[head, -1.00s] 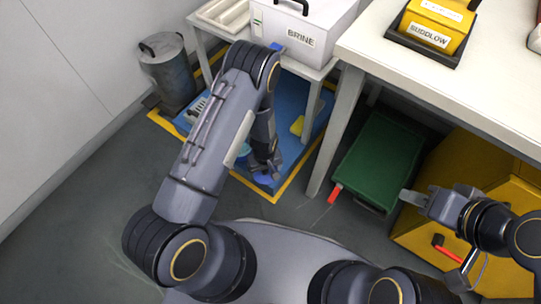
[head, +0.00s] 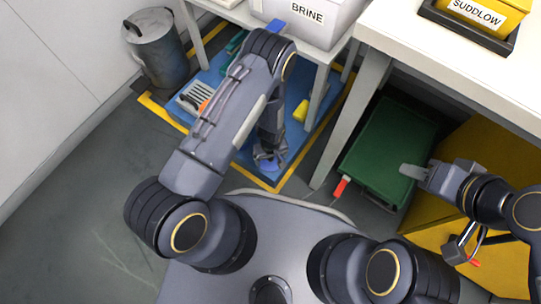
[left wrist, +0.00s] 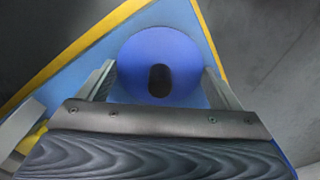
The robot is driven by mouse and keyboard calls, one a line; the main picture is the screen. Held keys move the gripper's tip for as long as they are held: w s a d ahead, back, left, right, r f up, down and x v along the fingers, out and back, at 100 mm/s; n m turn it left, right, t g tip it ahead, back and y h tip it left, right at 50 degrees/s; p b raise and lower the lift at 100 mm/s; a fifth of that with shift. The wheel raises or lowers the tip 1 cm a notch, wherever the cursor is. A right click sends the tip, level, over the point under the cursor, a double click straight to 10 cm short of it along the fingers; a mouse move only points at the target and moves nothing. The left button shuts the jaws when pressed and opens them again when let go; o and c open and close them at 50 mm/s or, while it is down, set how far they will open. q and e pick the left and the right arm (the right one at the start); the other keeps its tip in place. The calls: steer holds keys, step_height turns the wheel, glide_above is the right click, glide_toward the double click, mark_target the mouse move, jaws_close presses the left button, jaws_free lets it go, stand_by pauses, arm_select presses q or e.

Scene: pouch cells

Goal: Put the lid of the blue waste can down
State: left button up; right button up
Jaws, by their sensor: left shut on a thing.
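My left gripper (head: 268,158) is shut on a round blue lid (left wrist: 135,55) with a dark oval in its middle. In the left wrist view the two fingers (left wrist: 160,85) stand on either side of it. In the head view a bit of the blue lid (head: 277,152) shows under the gripper, over the near corner of the blue mat. I cannot make out the can's body or whether the lid touches anything. My right gripper (head: 413,171) is at the right, by the green box; its jaw opening is unclear.
The blue mat (head: 240,150) has a yellow border. A grey can (head: 160,55) with a black handle stands at its far left. A white table (head: 455,75) is at the right, with a green box (head: 385,150) and a yellow cabinet (head: 510,150) below. Floor at left is clear.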

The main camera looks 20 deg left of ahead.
arm_select(q)
steer(key=shift+f, duration=0.1)
steer(key=shift+f, duration=0.15)
steer(key=o, duration=0.8)
